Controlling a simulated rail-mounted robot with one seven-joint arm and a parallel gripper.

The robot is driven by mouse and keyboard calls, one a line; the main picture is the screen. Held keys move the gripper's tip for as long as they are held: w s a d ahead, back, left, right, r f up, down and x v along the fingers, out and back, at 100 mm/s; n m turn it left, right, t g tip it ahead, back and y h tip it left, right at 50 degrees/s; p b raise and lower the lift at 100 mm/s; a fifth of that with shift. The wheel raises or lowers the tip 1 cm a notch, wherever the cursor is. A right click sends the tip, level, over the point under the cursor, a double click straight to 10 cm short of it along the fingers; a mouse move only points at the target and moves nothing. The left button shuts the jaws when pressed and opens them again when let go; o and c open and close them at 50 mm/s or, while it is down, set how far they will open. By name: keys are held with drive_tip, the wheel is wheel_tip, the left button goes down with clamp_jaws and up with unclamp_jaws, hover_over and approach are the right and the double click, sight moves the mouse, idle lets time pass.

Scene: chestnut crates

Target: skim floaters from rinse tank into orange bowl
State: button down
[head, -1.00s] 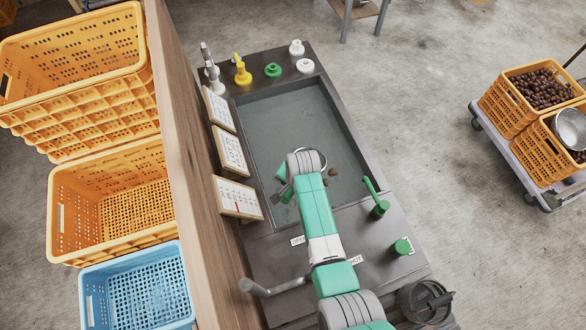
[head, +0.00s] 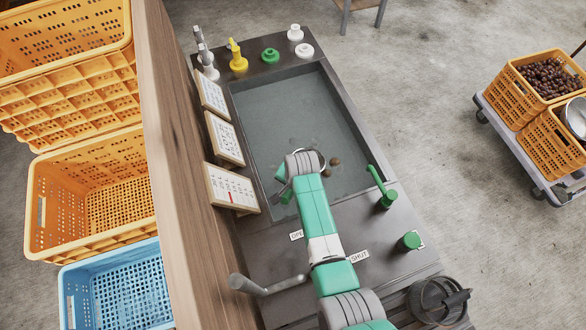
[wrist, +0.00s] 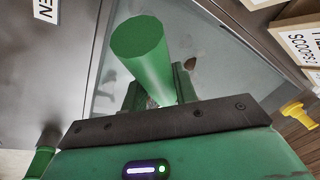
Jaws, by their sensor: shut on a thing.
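The rinse tank (head: 268,108) holds grey, murky water below my arm. Brown floaters (head: 335,161) lie on the water just right of my wrist in the head view. One floater (wrist: 190,62) shows past the fingers in the wrist view. My gripper (wrist: 157,94) is shut on a thick green handle (wrist: 140,42), whose end points towards the wrist camera. In the head view my wrist covers most of the held tool; a pale curved rim (head: 321,158) peeks out beside it, close to the floaters. I see no orange bowl.
Signs (head: 232,190) line the tank's left side beside a wooden partition (head: 165,150). Small pegs, one yellow (head: 238,62), line the far edge. Orange crates (head: 45,210) and a blue crate (head: 70,300) are left.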

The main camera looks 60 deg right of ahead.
drive_tip(key=s+b+x, duration=0.1)
drive_tip(key=b+x, duration=0.6)
drive_tip(key=d+b, duration=0.5)
drive_tip(key=w+d+f+b, duration=0.1)
drive_tip(key=d+b, duration=0.4)
drive_tip(key=b, duration=0.1)
drive_tip(key=d+b, duration=0.5)
drive_tip(key=b, duration=0.1)
drive_tip(key=shift+w+f, duration=0.2)
drive_tip(key=shift+w, duration=0.2)
drive_tip(key=r+p, duration=0.4)
drive_tip(key=r, duration=0.1)
drive_tip(key=r+p, duration=0.3)
drive_tip(key=shift+d+r, duration=0.15)
drive_tip(key=shift+d, duration=0.25)
drive_tip(key=w+p+v, duration=0.1)
drive_tip(key=p+v, duration=0.8)
drive_tip(key=p, duration=0.2)
drive_tip(key=shift+w+a+r, duration=0.2)
drive_tip(key=shift+a+r, duration=0.05)
drive_tip(key=shift+a, duration=0.1)
